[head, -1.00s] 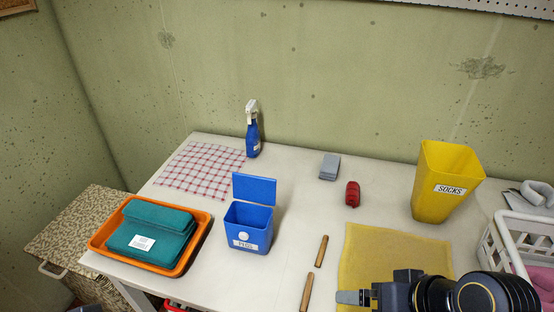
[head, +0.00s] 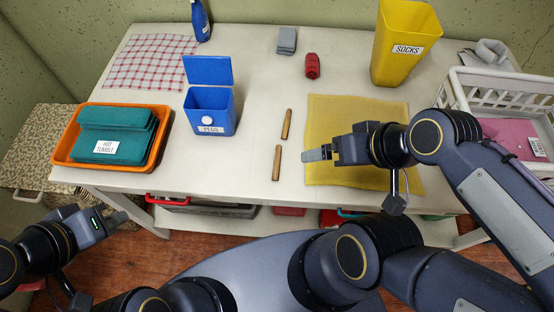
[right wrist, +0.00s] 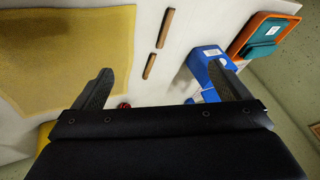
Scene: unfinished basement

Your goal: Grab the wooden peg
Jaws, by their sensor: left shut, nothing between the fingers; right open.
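My right gripper (head: 318,155) is open and empty, above the left edge of the yellow cloth, just right of the nearer peg. Its spread fingers show in the right wrist view (right wrist: 162,84). My left gripper (head: 120,219) is shut and empty at the lower left, off the table's front edge.
A red object (head: 312,66) and grey block (head: 287,40) are behind. An orange tray (head: 64,150) sits at the left.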

